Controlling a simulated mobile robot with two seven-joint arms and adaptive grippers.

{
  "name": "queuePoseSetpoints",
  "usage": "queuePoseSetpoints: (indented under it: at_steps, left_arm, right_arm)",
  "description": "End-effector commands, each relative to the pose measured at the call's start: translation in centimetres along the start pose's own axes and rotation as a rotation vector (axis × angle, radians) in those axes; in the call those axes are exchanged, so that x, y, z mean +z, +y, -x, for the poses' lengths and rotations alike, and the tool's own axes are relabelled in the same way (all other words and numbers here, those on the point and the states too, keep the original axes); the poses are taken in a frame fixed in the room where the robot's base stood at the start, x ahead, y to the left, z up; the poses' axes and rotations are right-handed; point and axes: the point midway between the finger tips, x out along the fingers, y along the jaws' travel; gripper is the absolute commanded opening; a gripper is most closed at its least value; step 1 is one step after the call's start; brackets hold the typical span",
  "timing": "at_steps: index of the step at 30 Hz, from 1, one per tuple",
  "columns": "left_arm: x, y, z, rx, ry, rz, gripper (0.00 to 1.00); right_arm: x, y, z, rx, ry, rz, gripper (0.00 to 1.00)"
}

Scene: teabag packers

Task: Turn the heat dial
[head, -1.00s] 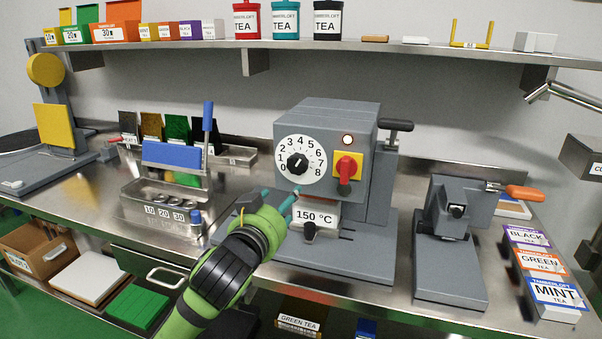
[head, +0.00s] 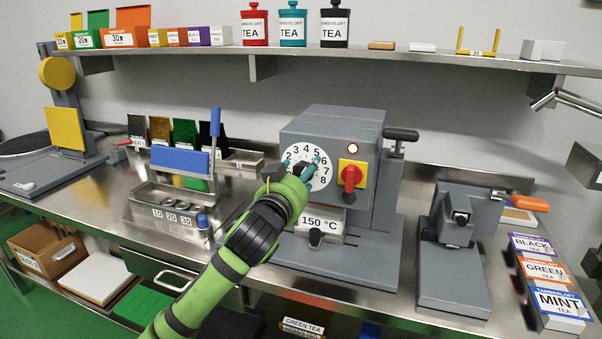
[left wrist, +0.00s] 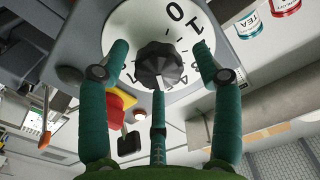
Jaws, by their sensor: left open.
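The heat dial (head: 294,154) is a white disc with black numbers on the front of the grey machine. Its black ribbed knob (left wrist: 158,64) shows in the left wrist view, with a white mark at its lower side in the picture. My left gripper (head: 307,168) is in front of the dial and covers the knob in the head view. In the left wrist view its teal fingers (left wrist: 160,48) are open, one on each side of the knob with gaps, and a third finger is below it. The number at the mark is hard to read. My right gripper is not in view.
A red switch (head: 351,178) on a yellow plate is right of the dial, under a glowing lamp (head: 353,149). A 150 °C plate (head: 334,224) sits below. A blue-handled holder (head: 181,160) stands left, a grey press (head: 452,230) right.

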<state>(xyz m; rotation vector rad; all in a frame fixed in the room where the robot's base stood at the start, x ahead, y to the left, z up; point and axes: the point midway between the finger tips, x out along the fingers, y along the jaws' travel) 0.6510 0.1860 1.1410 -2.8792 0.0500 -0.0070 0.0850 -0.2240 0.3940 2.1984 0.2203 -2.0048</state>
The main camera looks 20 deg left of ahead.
Motion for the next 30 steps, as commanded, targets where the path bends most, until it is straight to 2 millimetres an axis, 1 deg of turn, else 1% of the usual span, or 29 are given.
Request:
queuePoseSetpoints:
  at_steps: [2,3,5,6,17,23,30]
  left_arm:
    - [0.0,0.0,0.0,0.0,0.0,0.0,0.65]
    - [0.0,0.0,0.0,0.0,0.0,0.0,0.49]
    - [0.0,0.0,0.0,0.0,0.0,0.0,0.25]
    - [0.0,0.0,0.0,0.0,0.0,0.0,0.09]
    - [-0.3,0.0,0.1,0.0,0.006,0.024,0.09]
    - [-0.4,-0.1,0.0,-0.001,0.009,0.117,0.09]
    - [-0.6,-0.3,0.0,-0.003,0.012,0.285,0.09]
  right_arm:
    - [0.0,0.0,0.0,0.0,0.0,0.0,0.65]
    - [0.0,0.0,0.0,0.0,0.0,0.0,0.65]
    - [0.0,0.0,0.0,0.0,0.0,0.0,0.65]
    - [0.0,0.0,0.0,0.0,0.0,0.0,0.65]
    - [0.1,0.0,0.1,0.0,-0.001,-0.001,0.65]
    - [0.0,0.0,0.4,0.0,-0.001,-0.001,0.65]
    - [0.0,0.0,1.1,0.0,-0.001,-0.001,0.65]
